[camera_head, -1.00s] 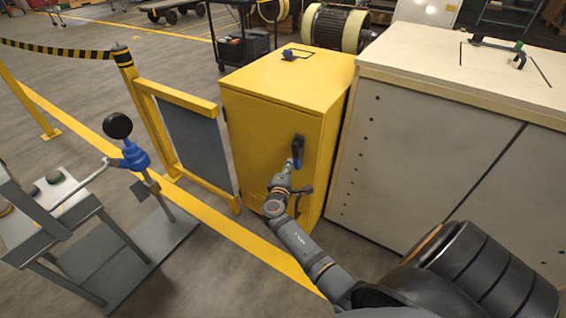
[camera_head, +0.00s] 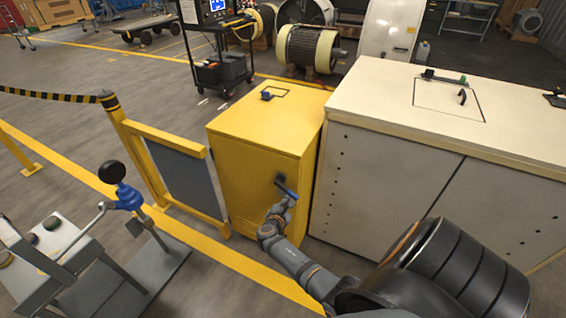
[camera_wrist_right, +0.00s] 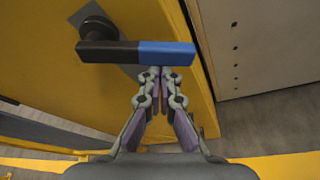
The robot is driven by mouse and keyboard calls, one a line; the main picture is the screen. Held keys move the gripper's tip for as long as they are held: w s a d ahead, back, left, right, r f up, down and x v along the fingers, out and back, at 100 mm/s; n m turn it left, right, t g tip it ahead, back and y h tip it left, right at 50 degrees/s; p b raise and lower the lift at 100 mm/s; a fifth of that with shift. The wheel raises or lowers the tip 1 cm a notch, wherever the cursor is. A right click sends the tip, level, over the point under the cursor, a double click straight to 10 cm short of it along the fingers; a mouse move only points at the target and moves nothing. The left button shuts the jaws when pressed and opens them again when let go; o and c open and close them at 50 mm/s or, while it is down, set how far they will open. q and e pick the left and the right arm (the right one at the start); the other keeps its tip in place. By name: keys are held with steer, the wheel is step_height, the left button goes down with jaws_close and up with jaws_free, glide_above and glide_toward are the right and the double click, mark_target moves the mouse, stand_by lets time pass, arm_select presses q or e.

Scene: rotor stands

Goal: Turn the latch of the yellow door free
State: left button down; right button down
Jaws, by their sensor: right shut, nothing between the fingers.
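The yellow door (camera_head: 250,190) is the front of a yellow cabinet and looks shut. Its latch (camera_head: 286,187) has a dark pivot and a handle with a blue end, slanting down to the right in the head view. In the right wrist view the latch handle (camera_wrist_right: 135,52) lies level, with its pivot at the left and the blue part at the right. My right gripper (camera_wrist_right: 152,73) is shut and empty. Its fingertips are right at the lower edge of the blue part, seemingly touching it. It also shows in the head view (camera_head: 289,202). My left gripper is out of view.
A large cream cabinet (camera_head: 390,170) stands close on the right of the yellow one. A yellow-framed grey panel (camera_head: 185,180) stands on the left. A lever stand with a black knob (camera_head: 112,172) is at lower left.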

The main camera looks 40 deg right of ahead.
mark_target(293, 193)
steer(key=r+n+p, duration=0.1)
steer(key=r+g+p, duration=0.1)
steer(key=shift+s+d+n+p, duration=0.2)
steer(key=shift+s+n+p, duration=0.2)
steer(key=shift+s+d+r+n+g+h+p, duration=0.1)
steer(key=shift+s+r+n+g+h+p, duration=0.3)
steer(key=shift+n+p, duration=0.35)
steer(key=shift+r+p, duration=0.2)
steer(key=shift+p, duration=0.25)
steer(key=shift+w+d+r, duration=0.1)
